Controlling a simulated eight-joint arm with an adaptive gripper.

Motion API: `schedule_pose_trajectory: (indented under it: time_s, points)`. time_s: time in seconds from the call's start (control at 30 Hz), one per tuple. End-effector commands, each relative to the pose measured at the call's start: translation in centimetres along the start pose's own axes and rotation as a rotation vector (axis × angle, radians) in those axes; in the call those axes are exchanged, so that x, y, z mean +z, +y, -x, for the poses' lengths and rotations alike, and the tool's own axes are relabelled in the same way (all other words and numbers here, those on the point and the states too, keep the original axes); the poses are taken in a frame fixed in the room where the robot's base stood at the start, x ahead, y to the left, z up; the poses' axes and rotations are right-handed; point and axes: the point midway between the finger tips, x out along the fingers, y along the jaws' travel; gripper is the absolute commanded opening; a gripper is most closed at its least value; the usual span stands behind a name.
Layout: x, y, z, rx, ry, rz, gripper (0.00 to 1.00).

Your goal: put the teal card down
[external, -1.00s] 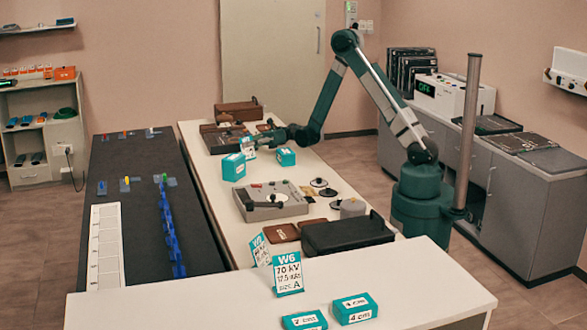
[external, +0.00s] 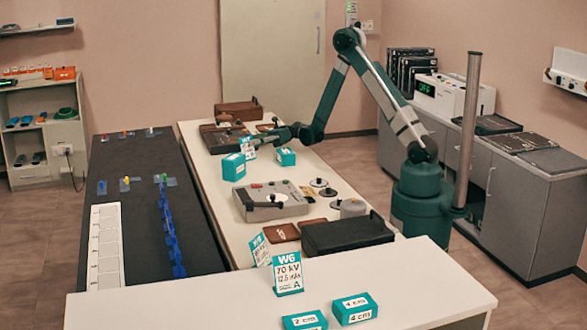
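A small teal-and-white card (external: 249,152) is upright at the fingertips of my gripper (external: 256,142), over the far half of the long white table (external: 225,215). The card and fingers are small here. I cannot tell whether the fingers are shut on the card or whether its lower edge touches the table.
Teal boxes stand close to my gripper, one at the left (external: 233,167) and one at the right (external: 286,157). Brown cases (external: 237,110) lie beyond it. A grey device (external: 270,202) sits nearer on the table. Two teal blocks (external: 354,309) (external: 304,321) lie on the near counter.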

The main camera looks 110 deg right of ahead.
Motion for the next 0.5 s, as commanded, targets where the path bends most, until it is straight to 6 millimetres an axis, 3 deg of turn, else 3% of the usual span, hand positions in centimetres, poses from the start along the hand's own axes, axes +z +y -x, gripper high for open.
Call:
schedule_pose_trajectory:
  time_s: [0.5]
  points:
    - [0.1,-0.1,7.5,-0.002,-0.001,0.0,0.18]
